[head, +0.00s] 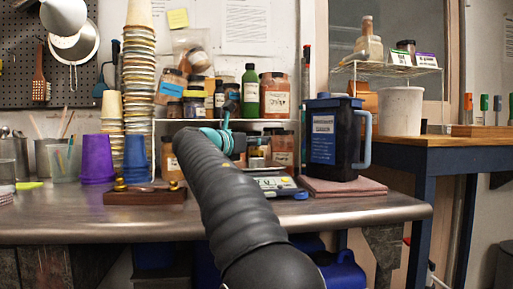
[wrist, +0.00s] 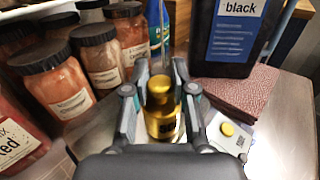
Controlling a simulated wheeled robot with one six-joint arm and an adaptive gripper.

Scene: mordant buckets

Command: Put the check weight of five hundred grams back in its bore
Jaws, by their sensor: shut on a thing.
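The brass check weight (wrist: 163,115) is upright between the two fingers of my gripper (wrist: 160,88) in the wrist view. Dark digits, partly cut off, show on its front. My gripper is shut on it, above the bench near the jars. In the head view my arm hides the weight and most of the gripper. The brown wooden weight block (head: 146,196) lies on the steel bench at the left, with smaller brass weights (head: 120,184) in it. Its empty bore cannot be made out. My gripper is to the right of the block and farther back.
A scale (head: 275,184) stands right of my arm, by a reddish folded cloth (head: 342,187) and a dark blue jug (head: 335,140). Lidded jars (wrist: 55,78) crowd the rack behind. Purple cups (head: 97,160) and tall cup stacks (head: 138,75) stand behind the block. The front left bench is clear.

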